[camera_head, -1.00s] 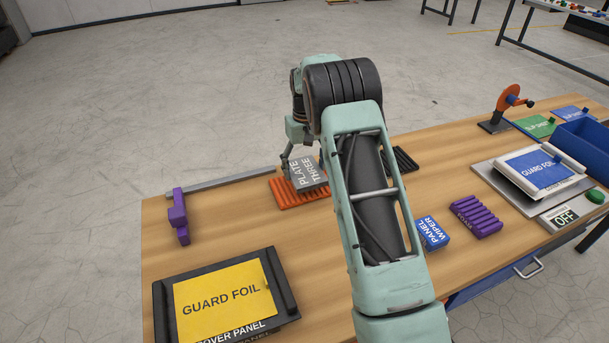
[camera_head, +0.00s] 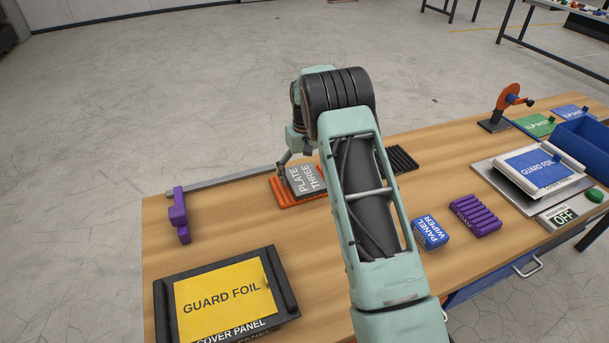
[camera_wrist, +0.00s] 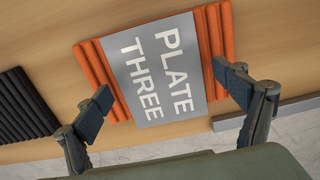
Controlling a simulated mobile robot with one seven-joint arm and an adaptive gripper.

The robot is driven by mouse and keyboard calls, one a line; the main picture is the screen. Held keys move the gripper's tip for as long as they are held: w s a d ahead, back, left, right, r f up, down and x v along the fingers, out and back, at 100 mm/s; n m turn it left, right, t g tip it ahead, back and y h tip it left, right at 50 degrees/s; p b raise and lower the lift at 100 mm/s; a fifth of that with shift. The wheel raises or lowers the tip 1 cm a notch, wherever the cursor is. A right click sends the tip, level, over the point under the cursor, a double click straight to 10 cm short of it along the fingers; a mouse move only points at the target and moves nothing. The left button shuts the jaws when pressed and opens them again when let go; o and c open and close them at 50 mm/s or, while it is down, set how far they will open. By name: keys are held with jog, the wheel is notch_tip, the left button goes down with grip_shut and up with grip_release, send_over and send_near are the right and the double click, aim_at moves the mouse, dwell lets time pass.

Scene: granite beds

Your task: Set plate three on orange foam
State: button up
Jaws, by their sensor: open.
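The grey plate labelled PLATE THREE (camera_head: 307,181) lies flat on the ribbed orange foam (camera_head: 285,196) near the back edge of the table. In the wrist view the plate (camera_wrist: 153,70) covers the middle of the orange foam (camera_wrist: 218,38), and ribs show on both sides of it. My gripper (camera_wrist: 165,98) is open, with one dark finger pad on each side of the plate's near part and gaps between pads and plate. In the head view my arm hides part of the gripper.
Black ribbed foam (camera_head: 403,159) lies right of the orange foam. A purple clamp-like piece (camera_head: 179,214) stands at left, a yellow guard foil panel (camera_head: 224,299) in front. A blue panel wiper (camera_head: 431,233) and purple ribbed block (camera_head: 475,215) lie right of my arm.

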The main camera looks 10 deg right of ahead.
aim_at(305, 178)
notch_tip(305, 178, up, 12)
jog(key=shift+r, duration=0.2)
dwell(0.4)
dwell(0.4)
